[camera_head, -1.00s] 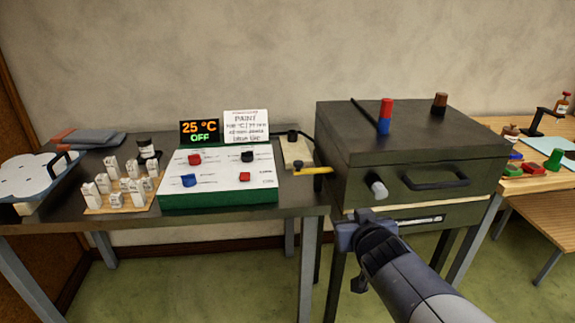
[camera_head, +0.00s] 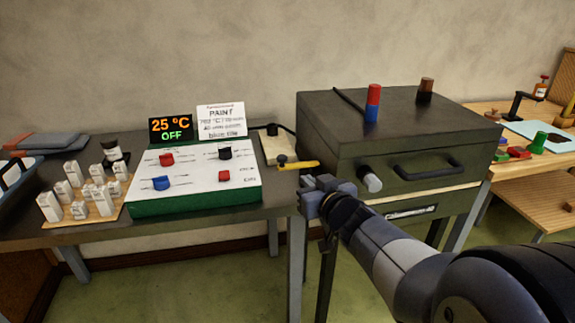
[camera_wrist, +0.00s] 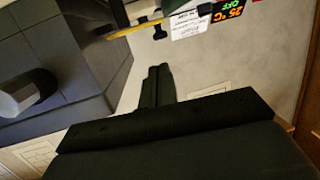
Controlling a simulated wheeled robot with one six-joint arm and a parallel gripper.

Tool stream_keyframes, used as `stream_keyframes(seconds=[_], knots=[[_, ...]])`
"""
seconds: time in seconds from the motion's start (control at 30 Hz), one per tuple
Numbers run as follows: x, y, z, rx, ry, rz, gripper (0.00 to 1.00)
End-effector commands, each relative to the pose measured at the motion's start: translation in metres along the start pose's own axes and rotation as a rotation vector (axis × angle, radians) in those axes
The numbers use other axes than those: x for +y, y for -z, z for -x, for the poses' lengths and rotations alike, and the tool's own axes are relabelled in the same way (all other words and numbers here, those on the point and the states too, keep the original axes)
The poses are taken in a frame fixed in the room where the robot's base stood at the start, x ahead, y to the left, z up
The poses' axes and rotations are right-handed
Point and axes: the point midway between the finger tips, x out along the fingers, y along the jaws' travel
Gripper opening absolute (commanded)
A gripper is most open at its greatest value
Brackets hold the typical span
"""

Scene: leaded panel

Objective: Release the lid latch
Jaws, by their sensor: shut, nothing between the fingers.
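A dark box with a lid (camera_head: 410,115) stands on the right of the dark table. A grey cylindrical knob (camera_head: 371,182) sticks out of its front, left of a black bar handle (camera_head: 428,169). The knob could be the lid latch, but I cannot tell for sure. Its pale end shows at the left in the wrist view (camera_wrist: 18,103). A yellow lever (camera_head: 298,165) sits on a pale plate left of the box. My gripper (camera_head: 312,186) is shut and empty, just in front of and below the lever, left of the knob. Its closed fingers show in the wrist view (camera_wrist: 160,82).
A green-sided control panel (camera_head: 200,178) with red, blue and black knobs stands left of the gripper. Its display (camera_head: 171,129) reads 25 °C, OFF. A red-blue cylinder (camera_head: 372,103) and a brown one stand on the lid.

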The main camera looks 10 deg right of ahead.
Motion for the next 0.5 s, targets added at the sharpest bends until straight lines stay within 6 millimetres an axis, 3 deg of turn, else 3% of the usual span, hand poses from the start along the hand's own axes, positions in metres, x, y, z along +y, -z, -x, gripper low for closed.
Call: stream_keyframes(seconds=[0.5], knots=[[-0.001,-0.003,-0.097,-0.002,0.001,-0.001,0.0]])
